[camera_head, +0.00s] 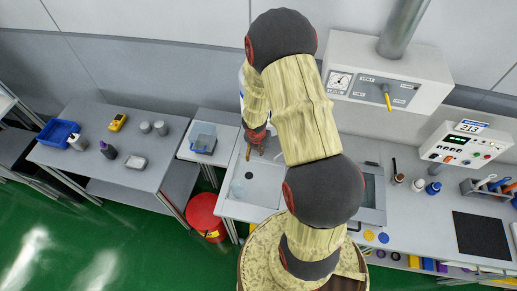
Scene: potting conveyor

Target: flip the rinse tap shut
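The rinse sink (266,190) is a pale basin set in the counter left of centre, with a small dark spot, perhaps its drain. My gripper (256,150) is at the far edge of the sink, small and partly behind my arm. Thin brownish parts show just below its reddish body. I cannot tell which of these are fingers and which may be the tap. The tap and its lever cannot be made out clearly, so neither the lever's position nor any contact shows.
My arm covers the middle of the view. A white wall box (350,55) with a yellow lever (387,98) hangs to the right. A control box (465,143) stands further right. A red bin (203,215) is on the floor below a small table with a blue-grey container (203,138).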

